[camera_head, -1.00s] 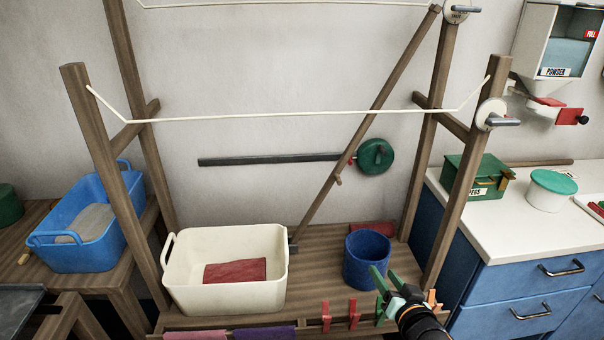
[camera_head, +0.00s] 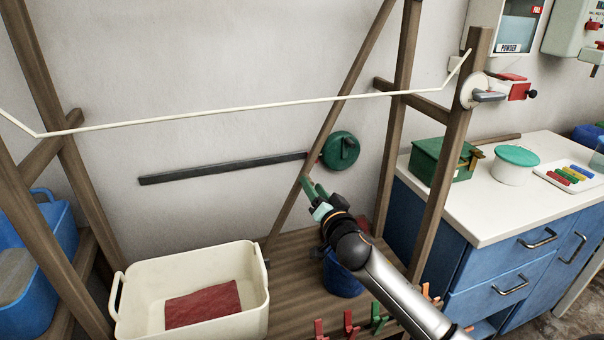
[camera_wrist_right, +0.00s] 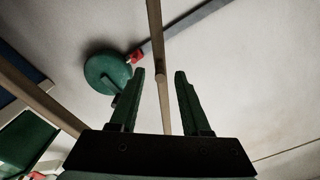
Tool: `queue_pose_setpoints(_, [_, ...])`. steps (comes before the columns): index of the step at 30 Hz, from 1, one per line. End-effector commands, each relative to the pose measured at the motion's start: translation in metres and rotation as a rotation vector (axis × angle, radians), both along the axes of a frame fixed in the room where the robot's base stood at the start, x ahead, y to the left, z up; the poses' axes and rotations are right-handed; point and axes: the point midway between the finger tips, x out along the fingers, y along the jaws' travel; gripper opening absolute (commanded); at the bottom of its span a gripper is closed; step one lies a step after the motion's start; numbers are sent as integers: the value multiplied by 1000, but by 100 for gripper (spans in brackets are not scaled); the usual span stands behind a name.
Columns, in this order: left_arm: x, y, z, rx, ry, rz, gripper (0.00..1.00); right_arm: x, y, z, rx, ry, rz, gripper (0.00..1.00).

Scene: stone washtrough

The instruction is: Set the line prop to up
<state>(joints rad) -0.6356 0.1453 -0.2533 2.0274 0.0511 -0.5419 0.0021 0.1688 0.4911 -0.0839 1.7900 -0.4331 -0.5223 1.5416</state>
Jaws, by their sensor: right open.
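The line prop (camera_head: 350,80) is a brown wooden pole that slants from the wooden platform up to the right, out of the top of the head view. My right gripper (camera_head: 312,188), with green fingers, is open at the pole's lower middle. In the right wrist view, the pole (camera_wrist_right: 154,30) runs between the spread fingertips of this gripper (camera_wrist_right: 159,73); contact cannot be told. A pale washing line (camera_head: 230,112) hangs across the frame, sagging between its posts. My left gripper is not in view.
A green disc (camera_head: 341,151) and a dark bar (camera_head: 220,168) sit on the wall just behind the pole. A cream tub (camera_head: 190,326) with a red cloth and a blue bucket (camera_head: 341,282) stand on the platform. A crank (camera_head: 489,96) is on the right post.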

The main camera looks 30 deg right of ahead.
Motion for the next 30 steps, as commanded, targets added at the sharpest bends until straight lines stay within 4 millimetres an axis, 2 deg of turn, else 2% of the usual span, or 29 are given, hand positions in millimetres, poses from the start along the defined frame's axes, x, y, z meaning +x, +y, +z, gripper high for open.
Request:
queue_pose_setpoints(6, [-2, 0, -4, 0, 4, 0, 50, 37, -9, 0, -2, 0, -1, 47])
queue_pose_setpoints(12, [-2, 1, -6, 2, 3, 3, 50, 61, -15, 0, -1, 0, 0, 47])
queue_pose_setpoints(18, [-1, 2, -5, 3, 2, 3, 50, 72, -17, 0, -1, 0, 0, 47])
queue_pose_setpoints(27, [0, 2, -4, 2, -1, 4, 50, 73, -18, -1, -1, 2, 0, 47])
queue_pose_setpoints(30, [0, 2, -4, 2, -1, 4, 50, 73, -18, -1, -1, 2, 0, 38])
